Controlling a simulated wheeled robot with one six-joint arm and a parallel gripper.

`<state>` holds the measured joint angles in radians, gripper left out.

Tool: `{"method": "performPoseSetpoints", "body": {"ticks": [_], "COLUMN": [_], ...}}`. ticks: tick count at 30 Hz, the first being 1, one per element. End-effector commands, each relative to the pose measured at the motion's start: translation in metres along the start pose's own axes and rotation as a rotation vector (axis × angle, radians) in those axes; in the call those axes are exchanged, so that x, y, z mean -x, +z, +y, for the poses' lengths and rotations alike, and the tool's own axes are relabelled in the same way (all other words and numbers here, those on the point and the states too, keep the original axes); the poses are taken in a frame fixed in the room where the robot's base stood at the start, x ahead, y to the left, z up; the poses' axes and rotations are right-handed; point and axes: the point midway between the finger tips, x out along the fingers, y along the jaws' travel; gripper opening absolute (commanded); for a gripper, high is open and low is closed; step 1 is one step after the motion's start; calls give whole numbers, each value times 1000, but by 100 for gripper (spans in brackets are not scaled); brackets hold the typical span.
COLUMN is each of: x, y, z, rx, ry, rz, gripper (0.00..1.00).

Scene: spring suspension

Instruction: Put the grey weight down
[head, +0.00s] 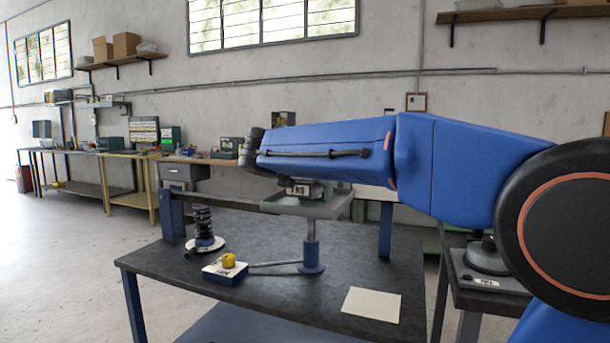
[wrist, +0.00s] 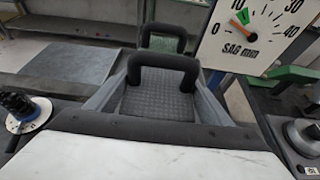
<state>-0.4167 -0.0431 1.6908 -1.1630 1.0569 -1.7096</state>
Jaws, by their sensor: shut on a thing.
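The grey weight (head: 301,189), with a "1 kg" label, is low under my blue arm, at the top of the raised grey tray (head: 285,207). I cannot tell whether its base touches the tray. My arm hides its upper part and most of my gripper in the head view. In the wrist view, two dark looped fingers of my gripper (wrist: 164,58) stand one behind the other over a dark ribbed surface. My gripper is shut on the weight, though the contact itself is not clear there.
A black spring (head: 203,226) stands on a white disc at the table's left. A blue box with a yellow knob (head: 228,262) and a pale sheet (head: 371,304) lie in front. A sag dial (wrist: 246,35) is at upper right in the wrist view. A side bench (head: 490,292) stands right.

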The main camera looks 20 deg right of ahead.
Motion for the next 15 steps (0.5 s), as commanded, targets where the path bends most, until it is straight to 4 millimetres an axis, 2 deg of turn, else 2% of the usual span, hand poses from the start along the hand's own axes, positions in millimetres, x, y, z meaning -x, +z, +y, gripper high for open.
{"method": "performPoseSetpoints", "body": {"ticks": [9,15], "x": [-12,-13], "y": [-30,-32], "z": [0,0], "rx": [0,-2], "ry": [1,1], "rz": [-1,-2], "gripper": [17,17]}}
